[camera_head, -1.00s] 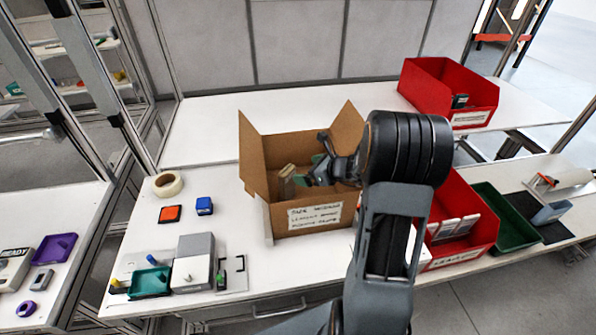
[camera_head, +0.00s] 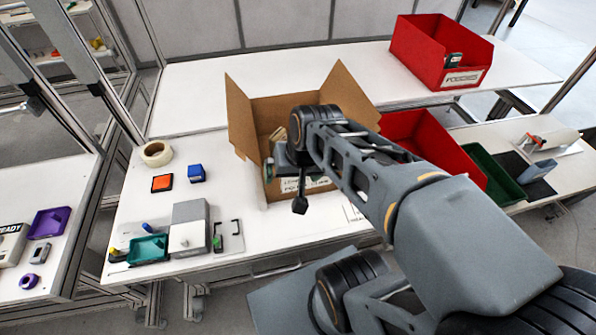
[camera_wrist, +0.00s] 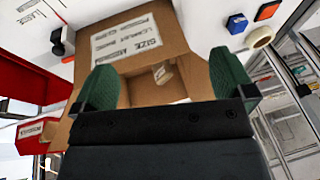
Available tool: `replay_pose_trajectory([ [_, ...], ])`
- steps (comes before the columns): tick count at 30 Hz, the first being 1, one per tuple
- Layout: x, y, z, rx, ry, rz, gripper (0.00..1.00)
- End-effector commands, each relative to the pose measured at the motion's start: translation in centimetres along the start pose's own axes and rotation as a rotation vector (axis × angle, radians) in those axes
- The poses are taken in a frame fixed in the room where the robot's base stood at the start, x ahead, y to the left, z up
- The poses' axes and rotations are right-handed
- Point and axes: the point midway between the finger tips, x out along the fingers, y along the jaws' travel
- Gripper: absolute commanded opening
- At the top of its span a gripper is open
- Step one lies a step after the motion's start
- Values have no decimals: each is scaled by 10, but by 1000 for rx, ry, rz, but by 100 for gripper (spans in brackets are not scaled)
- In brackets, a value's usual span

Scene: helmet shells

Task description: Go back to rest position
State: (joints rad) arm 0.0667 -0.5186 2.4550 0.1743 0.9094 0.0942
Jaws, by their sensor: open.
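My gripper (camera_wrist: 165,82) is open, with two green fingers spread apart and nothing between them in the wrist view. In the head view my arm reaches from the lower right, and its wrist hangs in front of the open cardboard box (camera_head: 240,122), hiding part of its front and label. A green finger of my gripper shows there (camera_head: 268,172). The box also shows in the wrist view (camera_wrist: 150,55), just beyond the fingers, apart from them as far as I can tell. A small pale item (camera_wrist: 163,72) shows inside it.
Red bins stand at the back right (camera_head: 415,45) and behind my arm (camera_head: 425,135). A green tray (camera_head: 492,172) is to the right. Tape (camera_head: 156,153), an orange block (camera_head: 162,183), a blue block (camera_head: 197,172) and a grey box (camera_head: 190,228) lie at the left.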

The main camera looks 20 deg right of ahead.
Motion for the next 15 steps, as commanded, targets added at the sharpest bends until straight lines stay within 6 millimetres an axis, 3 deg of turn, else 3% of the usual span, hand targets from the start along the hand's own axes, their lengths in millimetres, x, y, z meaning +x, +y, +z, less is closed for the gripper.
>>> replay_pose_trajectory([
  [3, -10, 4, 7, -184, 52, 70, 100],
  [6, -14, 7, 8, -257, 71, 102, 100],
  [15, -15, 8, 9, -278, 74, 113, 100],
])
